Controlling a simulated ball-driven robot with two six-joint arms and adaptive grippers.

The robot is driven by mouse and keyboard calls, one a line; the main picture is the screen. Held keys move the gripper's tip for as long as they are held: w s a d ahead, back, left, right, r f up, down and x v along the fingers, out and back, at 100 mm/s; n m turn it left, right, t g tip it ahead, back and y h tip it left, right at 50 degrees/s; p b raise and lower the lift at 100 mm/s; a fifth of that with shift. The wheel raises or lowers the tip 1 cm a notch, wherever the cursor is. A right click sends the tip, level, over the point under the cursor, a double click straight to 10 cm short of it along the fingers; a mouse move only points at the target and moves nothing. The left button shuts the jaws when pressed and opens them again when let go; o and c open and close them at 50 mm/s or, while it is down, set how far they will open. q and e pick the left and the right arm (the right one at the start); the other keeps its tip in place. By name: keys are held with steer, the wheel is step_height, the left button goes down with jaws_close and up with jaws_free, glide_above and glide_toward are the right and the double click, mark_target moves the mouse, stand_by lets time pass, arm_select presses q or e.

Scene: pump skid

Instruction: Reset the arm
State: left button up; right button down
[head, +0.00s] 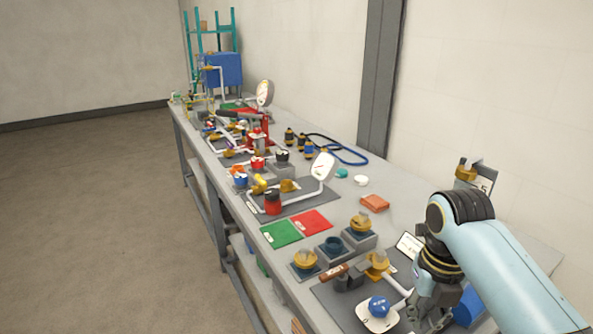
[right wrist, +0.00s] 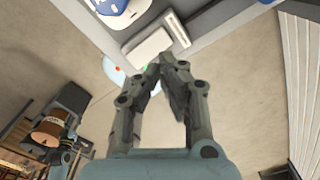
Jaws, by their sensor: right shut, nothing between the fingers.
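My right arm comes in from the right in the head view. My right gripper (head: 432,318) points down over the near end of the bench, partly hidden by its own wrist and cut by the picture's lower edge. In the right wrist view, the right gripper's (right wrist: 168,64) fingertips meet with nothing between them. Near it in the head view are a white plate with a blue knob (head: 378,307) and a blue block (head: 468,305). I cannot tell whether the gripper touches either. My left gripper is in neither view.
The long grey bench (head: 243,199) runs along the wall. It holds a green card (head: 281,234), a red card (head: 311,221), yellow-topped fittings (head: 305,261), a white gauge (head: 323,167), an orange cloth (head: 374,203) and a blue hose (head: 345,154). The floor on the left is clear.

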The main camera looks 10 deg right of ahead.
steer(key=s+r+m+t, duration=0.2)
steer(key=s+r+m, duration=0.3)
steer(key=s+m, duration=0.75)
steer(key=s+r+m+t, duration=0.2)
steer(key=s+r+m, duration=0.3)
steer(key=m, duration=1.5)
steer(key=s+d+f+g+h+b, duration=0.2)
steer(key=f+b, duration=0.9)
steer(key=f, duration=2.7)
steer(key=s+d+f+b, duration=0.1)
steer(key=s+f+b, duration=0.3)
steer(key=s+f, duration=0.6)
steer(key=s+d+f+g+y+b, duration=0.1)
steer(key=s+f+b, duration=0.4)
steer(key=s+f, duration=0.4)
step_height(320, 180, down, 7)
steer(key=shift+s+d+f+m+b, duration=0.1)
steer(key=shift+s+d+m+b, duration=0.15)
steer(key=shift+s+m+b, duration=0.15)
